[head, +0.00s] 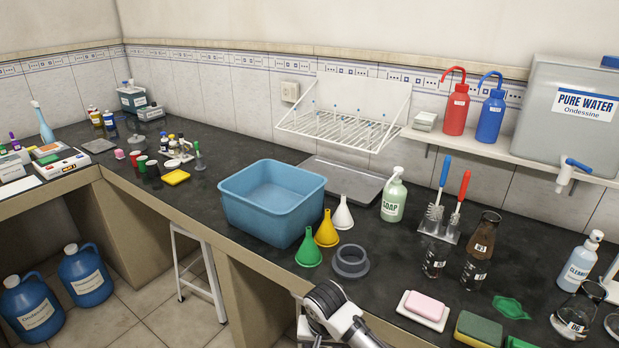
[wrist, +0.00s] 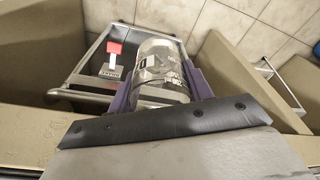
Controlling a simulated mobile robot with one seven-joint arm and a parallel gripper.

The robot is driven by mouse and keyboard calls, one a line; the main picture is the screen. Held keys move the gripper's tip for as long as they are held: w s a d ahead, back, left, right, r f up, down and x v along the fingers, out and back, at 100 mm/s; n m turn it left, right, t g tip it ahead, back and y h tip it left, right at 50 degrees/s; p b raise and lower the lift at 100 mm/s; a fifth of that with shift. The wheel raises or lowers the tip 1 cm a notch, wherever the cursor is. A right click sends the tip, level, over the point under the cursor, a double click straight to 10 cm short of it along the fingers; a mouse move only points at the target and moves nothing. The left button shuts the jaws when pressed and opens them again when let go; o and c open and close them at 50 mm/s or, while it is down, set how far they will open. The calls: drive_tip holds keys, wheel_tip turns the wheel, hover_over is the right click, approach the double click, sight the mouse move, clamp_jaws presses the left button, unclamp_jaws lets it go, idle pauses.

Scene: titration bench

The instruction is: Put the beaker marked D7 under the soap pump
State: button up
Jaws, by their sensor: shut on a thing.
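In the wrist view my gripper (wrist: 158,85) has its purple fingers shut on a clear glass beaker (wrist: 160,68), one finger on each side. The beaker has printed marks and a dark patch, but I cannot read a label on it. The soap pump (head: 393,196) is a pale green bottle with a white pump head, labelled SOAP, standing on the dark bench in the head view. My arm shows at the bottom edge of the head view, below the bench front; the gripper and the held beaker are out of that view, away from the soap pump.
A grey ring (head: 350,262), funnels (head: 326,230) and a blue basin (head: 274,202) stand left of the soap. A metal-framed stool or cart (wrist: 88,92) lies below the beaker.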

drive_tip(key=w+a+f+n, duration=0.1)
drive_tip(key=w+a+f, duration=0.1)
drive_tip(key=f, duration=0.5)
drive_tip(key=shift+a+f, duration=0.3)
drive_tip(key=shift+a, duration=0.35)
drive_tip(key=shift+w, duration=0.1)
drive_tip(key=shift+d, duration=0.15)
wheel_tip(320, 180, down, 14)
drive_tip(key=s+b, duration=0.2)
drive_tip(key=b, duration=0.2)
drive_tip(key=shift+s+f, duration=0.25)
